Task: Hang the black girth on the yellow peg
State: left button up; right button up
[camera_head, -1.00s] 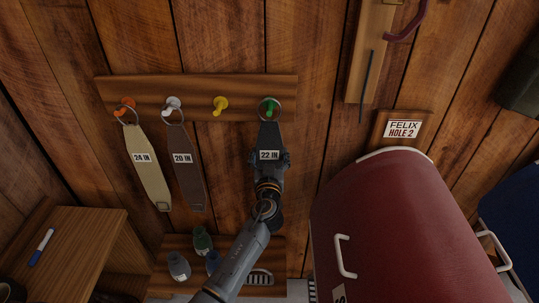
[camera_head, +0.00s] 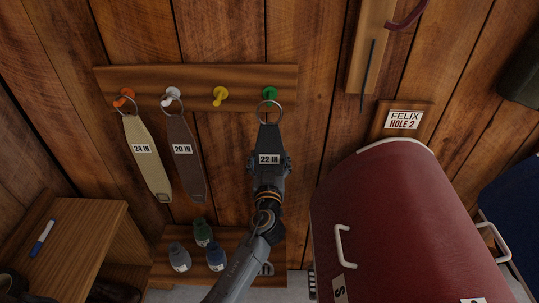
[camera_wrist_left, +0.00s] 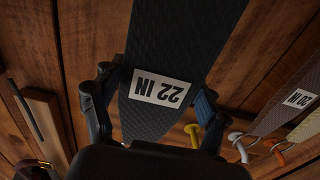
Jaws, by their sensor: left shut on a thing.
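The black girth (camera_head: 269,140), labelled 22 IN, hangs upright below the green peg (camera_head: 269,94). Its metal ring (camera_head: 269,112) shows just under the green peg's head and looks clear of it, though the depth is hard to tell. My left gripper (camera_head: 268,170) is shut on the girth just below its label. The left wrist view shows its fingers on both sides of the black strap (camera_wrist_left: 150,120). The yellow peg (camera_head: 220,96) is bare, left of the green peg, and also shows in the left wrist view (camera_wrist_left: 193,132). My right gripper is out of view.
A brown girth (camera_head: 186,170) hangs on the white peg (camera_head: 172,96) and a beige girth (camera_head: 147,170) on the orange peg (camera_head: 123,97). Several bottles (camera_head: 202,232) stand on a low shelf. A red padded form (camera_head: 410,220) stands at right.

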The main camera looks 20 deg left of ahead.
pick_arm(q)
jog(key=shift+b+v, duration=0.4)
jog(key=shift+v, duration=1.75)
jog(key=shift+r, duration=0.1)
jog(key=s+a+n+g+y, duration=0.25)
jog(key=s+a+y, duration=0.2)
jog(key=a, duration=0.75)
jog(key=shift+n+t, duration=0.25)
jog(key=shift+w+a+f+b, duration=0.3)
jog(key=shift+w+a, duration=0.25)
jog(key=shift+w, duration=1.15)
jog(key=shift+w+a+f+b, duration=0.25)
jog(key=shift+w+a, duration=0.25)
jog(key=shift+w, duration=1.25)
jog(key=shift+w+a+f+b, duration=0.25)
jog(key=shift+w+a, duration=0.3)
jog(key=shift+w, duration=1.15)
jog(key=shift+r, duration=0.1)
